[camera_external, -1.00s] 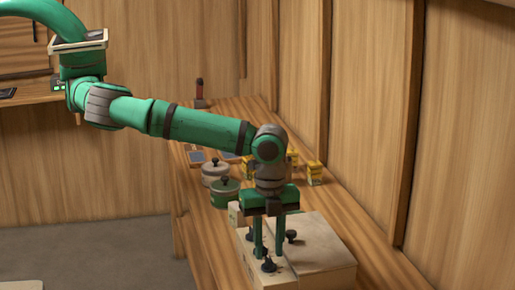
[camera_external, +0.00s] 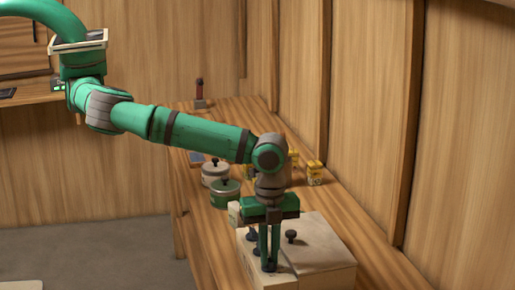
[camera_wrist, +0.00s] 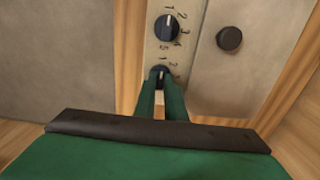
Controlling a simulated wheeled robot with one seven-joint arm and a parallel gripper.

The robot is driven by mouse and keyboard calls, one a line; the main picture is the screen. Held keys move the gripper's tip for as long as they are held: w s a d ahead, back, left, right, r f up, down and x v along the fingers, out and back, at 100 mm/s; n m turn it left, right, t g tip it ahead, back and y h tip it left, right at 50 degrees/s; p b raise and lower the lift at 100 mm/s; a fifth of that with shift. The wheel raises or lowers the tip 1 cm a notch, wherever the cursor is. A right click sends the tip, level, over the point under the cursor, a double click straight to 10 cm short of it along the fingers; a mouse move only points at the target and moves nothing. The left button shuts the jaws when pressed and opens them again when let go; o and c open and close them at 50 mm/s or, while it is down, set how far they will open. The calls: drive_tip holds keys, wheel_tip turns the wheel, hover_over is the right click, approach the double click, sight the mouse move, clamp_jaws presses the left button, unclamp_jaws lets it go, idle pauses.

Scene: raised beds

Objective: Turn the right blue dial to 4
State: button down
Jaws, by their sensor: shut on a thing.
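A pale box (camera_external: 312,270) on the bench carries two dark blue dials on a strip with numbers. My gripper (camera_external: 269,262) points down and is shut on the near dial, the right one seen from my side. In the wrist view my fingers (camera_wrist: 161,88) cover much of this blue dial (camera_wrist: 160,72). Its white mark seems to point up, near the 1; its other numbers are partly hidden.
A black knob (camera_external: 291,236) stands on the box top, right of my fingers. A green pot (camera_external: 225,193), a whitish pot (camera_external: 214,173) and yellow tins (camera_external: 314,173) stand behind the box. A wooden wall runs along the right.

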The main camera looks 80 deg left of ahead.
drive_tip(key=m, duration=0.6)
drive_tip(key=shift+m, duration=0.3)
drive_tip(key=m, duration=1.3)
drive_tip(key=shift+m, duration=0.3)
drive_tip(key=m, duration=0.6)
drive_tip(key=shift+m, duration=0.3)
drive_tip(key=c, duration=1.8)
unclamp_jaws()
